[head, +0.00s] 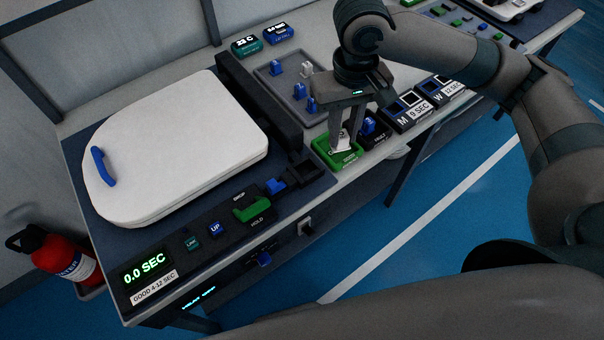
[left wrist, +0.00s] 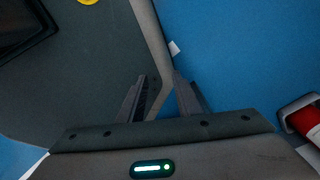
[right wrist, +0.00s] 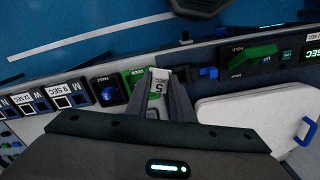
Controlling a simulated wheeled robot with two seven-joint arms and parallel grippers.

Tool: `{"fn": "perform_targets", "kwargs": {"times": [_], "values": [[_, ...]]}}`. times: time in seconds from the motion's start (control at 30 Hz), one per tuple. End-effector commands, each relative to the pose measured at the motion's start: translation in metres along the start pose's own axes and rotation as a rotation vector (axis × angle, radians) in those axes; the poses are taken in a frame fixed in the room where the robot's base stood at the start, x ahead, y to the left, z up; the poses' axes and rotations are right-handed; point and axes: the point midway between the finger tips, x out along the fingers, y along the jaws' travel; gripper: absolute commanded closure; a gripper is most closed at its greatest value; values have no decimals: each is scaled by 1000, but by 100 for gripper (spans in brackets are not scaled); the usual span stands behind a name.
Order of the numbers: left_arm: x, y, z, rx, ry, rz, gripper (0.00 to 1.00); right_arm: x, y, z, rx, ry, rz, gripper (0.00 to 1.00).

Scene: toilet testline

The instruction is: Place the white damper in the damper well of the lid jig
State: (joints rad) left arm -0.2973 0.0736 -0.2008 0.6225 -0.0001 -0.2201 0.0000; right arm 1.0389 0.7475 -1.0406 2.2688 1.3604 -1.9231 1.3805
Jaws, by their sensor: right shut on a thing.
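My right gripper (head: 346,146) points down over the green tray marked GOOD (head: 326,155) at the bench's front edge. It is shut on a white damper (right wrist: 158,82), which shows between the fingertips in the right wrist view with a "5" on it. In the head view the fingers partly hide the damper. The lid jig (head: 215,215) holds a white toilet lid (head: 180,145) at the left. A dark block with a recess (head: 305,172) sits at the jig's right front, beside a blue part. My left gripper (left wrist: 160,82) is open and empty, away from the bench.
A grey tray (head: 268,82) with several blue pieces and one white piece stands behind the green tray. A dark FAULT tray (head: 374,130) holds a blue piece just right of the green one. The jig's front panel has a green DROP/HOLD lever (head: 252,208) and a timer (head: 145,268).

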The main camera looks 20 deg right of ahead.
Motion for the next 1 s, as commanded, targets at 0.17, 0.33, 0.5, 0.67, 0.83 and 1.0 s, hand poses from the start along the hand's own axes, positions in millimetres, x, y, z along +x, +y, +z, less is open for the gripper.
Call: {"fn": "perform_targets", "kwargs": {"times": [0.17,0.33,0.5,0.67,0.83,1.0], "values": [[0,-1,-1,1,1,-1,60,0,0,0,0,0,0,100],[1,-3,1,2,0,-3,60,3,3,-4,-19,-1,-1,100],[3,-6,4,3,-4,-6,60,11,14,-18,-94,-1,-4,100],[6,-6,6,3,-7,-6,60,22,32,-36,-200,-1,-5,100],[8,-6,6,2,-7,-6,60,31,49,-52,-300,-1,-2,100],[8,-6,6,2,-7,-6,60,35,57,-58,-346,0,0,100]]}}
